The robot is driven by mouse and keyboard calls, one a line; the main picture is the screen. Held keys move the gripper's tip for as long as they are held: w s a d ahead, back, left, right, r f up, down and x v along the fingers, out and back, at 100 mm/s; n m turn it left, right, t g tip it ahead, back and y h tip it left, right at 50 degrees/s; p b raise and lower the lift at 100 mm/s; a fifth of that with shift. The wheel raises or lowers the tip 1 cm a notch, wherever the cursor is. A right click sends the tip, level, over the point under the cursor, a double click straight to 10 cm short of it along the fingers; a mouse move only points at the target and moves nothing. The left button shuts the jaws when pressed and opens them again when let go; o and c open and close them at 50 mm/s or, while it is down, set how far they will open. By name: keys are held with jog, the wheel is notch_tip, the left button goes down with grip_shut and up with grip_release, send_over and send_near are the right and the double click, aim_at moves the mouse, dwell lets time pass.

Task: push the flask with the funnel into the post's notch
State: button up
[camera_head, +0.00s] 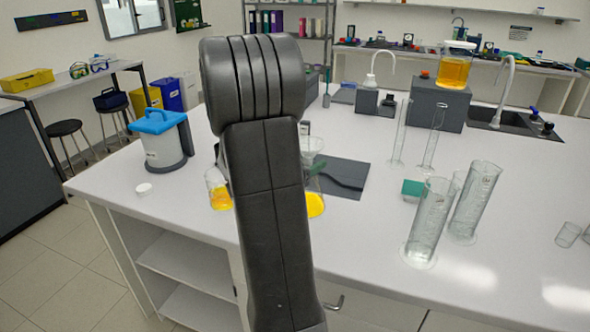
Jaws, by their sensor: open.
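A flask (315,204) with yellow liquid stands on the white bench just right of my arm, which hides its left part. A clear funnel (313,147) shows above it, also partly covered; whether its stem sits in the flask's neck is hard to tell. I cannot make out the post or its notch; the area behind my arm is hidden. My gripper is not visible, as my dark arm stands upright across the middle of the view and covers that region.
A beaker of yellow liquid (220,198) stands left of my arm. A dark mat (345,178) lies behind the flask. Tall glass cylinders (430,222) stand at right. The front middle-right bench is clear.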

jog(key=shift+w+d, duration=0.1)
jog(key=shift+c, duration=0.2)
jog(key=c, duration=1.2)
jog(key=shift+w+d+p, duration=0.3)
jog(key=shift+w, duration=0.65)
jog(key=shift+w+d+p, duration=0.3)
jog(key=shift+w, duration=0.65)
jog(key=shift+w+d+p, duration=0.3)
jog(key=shift+w, duration=0.65)
jog(key=shift+c, duration=0.2)
jog(key=shift+w, duration=0.15)
jog(key=shift+w+d+p, duration=0.3)
jog(key=shift+w, duration=0.6)
jog(key=shift+w+d+p, duration=0.25)
jog(key=shift+w+d, duration=0.05)
jog(key=shift+w, duration=0.6)
jog(key=shift+w+d+p, duration=0.3)
jog(key=shift+w, duration=0.6)
jog(key=o, duration=1.3)
jog(key=shift+s+a, duration=0.1)
jog(key=shift+s, duration=0.05)
